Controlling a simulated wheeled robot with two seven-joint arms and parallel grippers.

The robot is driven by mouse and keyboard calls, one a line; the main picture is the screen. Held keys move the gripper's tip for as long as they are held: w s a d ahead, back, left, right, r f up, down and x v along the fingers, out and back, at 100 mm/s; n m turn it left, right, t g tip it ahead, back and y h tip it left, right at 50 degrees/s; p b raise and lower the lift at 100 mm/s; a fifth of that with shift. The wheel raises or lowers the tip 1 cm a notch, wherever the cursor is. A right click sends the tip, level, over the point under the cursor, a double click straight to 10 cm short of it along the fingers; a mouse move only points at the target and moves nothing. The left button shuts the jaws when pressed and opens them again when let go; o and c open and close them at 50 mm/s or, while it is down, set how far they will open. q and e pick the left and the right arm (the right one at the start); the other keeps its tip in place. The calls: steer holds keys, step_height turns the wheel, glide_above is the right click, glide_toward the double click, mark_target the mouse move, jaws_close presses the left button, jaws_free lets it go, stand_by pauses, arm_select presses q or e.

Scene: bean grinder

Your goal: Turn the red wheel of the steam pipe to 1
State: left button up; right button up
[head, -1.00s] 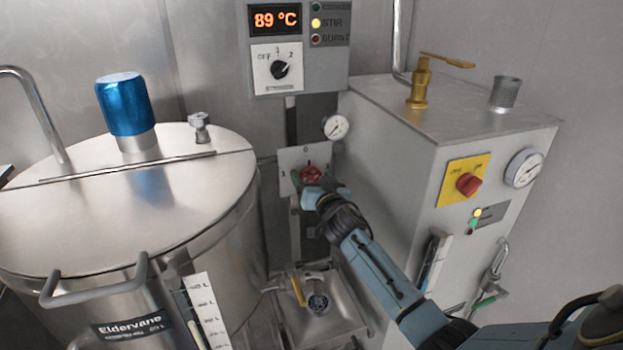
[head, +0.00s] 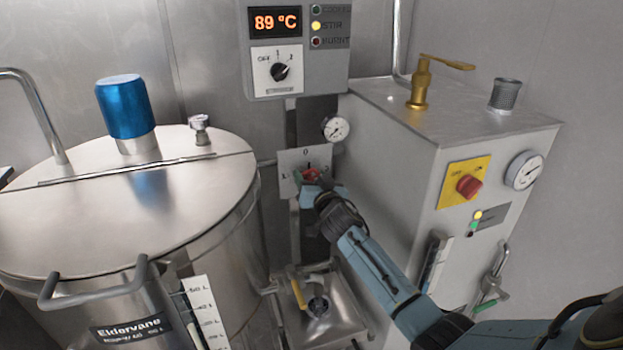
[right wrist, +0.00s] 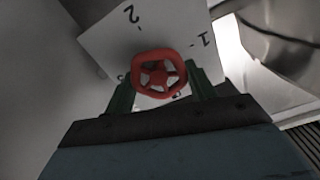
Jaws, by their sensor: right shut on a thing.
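The red wheel (head: 310,173) of the steam pipe sits on a pale plate (head: 290,157) between the kettle and the grey cabinet. A 0 shows at the plate's top in the head view. In the right wrist view the spoked wheel (right wrist: 158,73) lies between the green fingers of my right gripper (right wrist: 161,88), which is shut on its rim. The plate (right wrist: 113,40) there shows a 2 at upper left and a 1 at right. In the head view my right gripper (head: 311,180) partly covers the wheel's lower part. My left gripper is out of view.
The steel kettle (head: 100,215) stands at left, with a blue motor (head: 126,105) on its lid. The grey cabinet (head: 400,170) stands close on the right. A control box (head: 325,75) reading 89 °C hangs above. A metal basin (head: 335,325) is below.

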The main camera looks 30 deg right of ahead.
steer(key=n, duration=0.4)
steer(key=shift+a+n+p, duration=0.2)
steer(key=shift+n+p, duration=0.15)
steer(key=shift+n, duration=0.05)
steer(key=n, duration=0.4)
steer(key=shift+n, duration=0.3)
steer(key=n, duration=0.3)
steer(key=shift+a+f+n, duration=0.15)
steer(key=shift+n, duration=0.15)
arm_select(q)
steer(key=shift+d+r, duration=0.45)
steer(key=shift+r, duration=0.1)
arm_select(e)
steer(key=shift+w+f+n, duration=0.1)
steer(key=shift+n, duration=2.2)
steer(key=o, duration=1)
steer(key=shift+a, duration=0.1)
